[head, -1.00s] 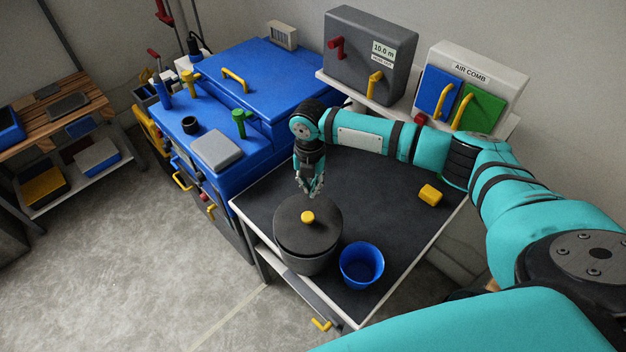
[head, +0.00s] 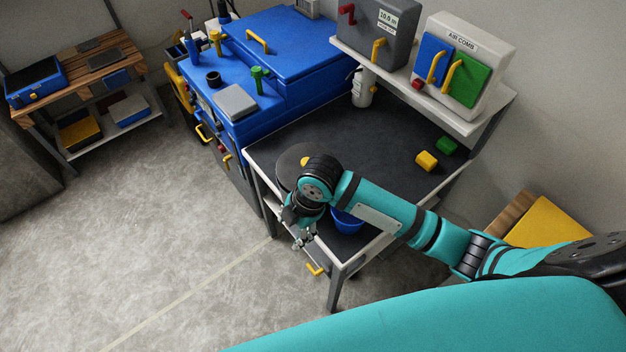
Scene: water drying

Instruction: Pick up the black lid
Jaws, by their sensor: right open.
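The black lid (head: 288,163) is a round dark disc with a yellow knob (head: 305,161). It lies at the table's front left edge, apparently on the pot, which my right arm mostly hides. My right arm's wrist covers the lid's right and lower part. My right gripper (head: 304,241) is open and empty. It points down in front of the table's front edge, below the lid in the picture and apart from it. My left gripper is out of view.
A blue cup (head: 346,223) stands on the dark table (head: 330,130), partly behind my right arm. Yellow (head: 427,161) and green (head: 447,146) blocks lie at the right. A white bottle (head: 361,90) stands at the back. The table's middle is clear.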

